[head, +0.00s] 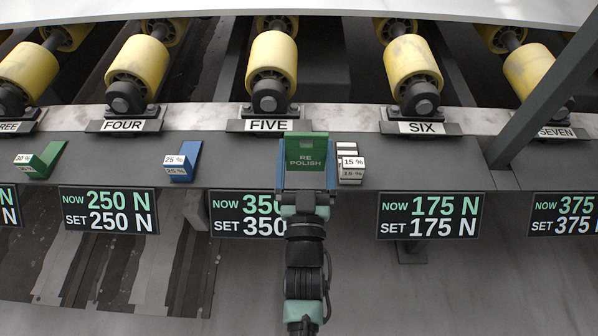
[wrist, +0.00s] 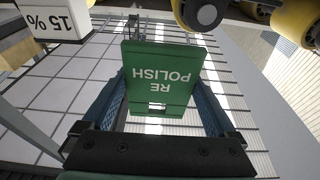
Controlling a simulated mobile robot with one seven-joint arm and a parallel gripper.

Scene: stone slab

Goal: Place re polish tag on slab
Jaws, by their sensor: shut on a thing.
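The green re polish tag (head: 306,153) is a flat plate with white "RE POLISH" lettering and a small slot. My gripper (head: 307,143) is shut on it, with one blue finger at each side. In the wrist view the tag (wrist: 162,78) shows upside down between the fingers (wrist: 160,90). It appears held above the grey ledge at station FIVE; the gap beneath cannot be judged. A pale slab (head: 300,9) spans the top of the head view, beyond the front rollers; only its near edge and part of its top show.
Yellow rollers (head: 272,60) line the back behind the grey ledge (head: 235,165). White 15% blocks (head: 351,169) stand just right of my gripper. A blue wedge (head: 183,161) and a green wedge (head: 41,161) sit left. A slanted grey post (head: 545,85) rises at right. Force displays (head: 430,215) line the front.

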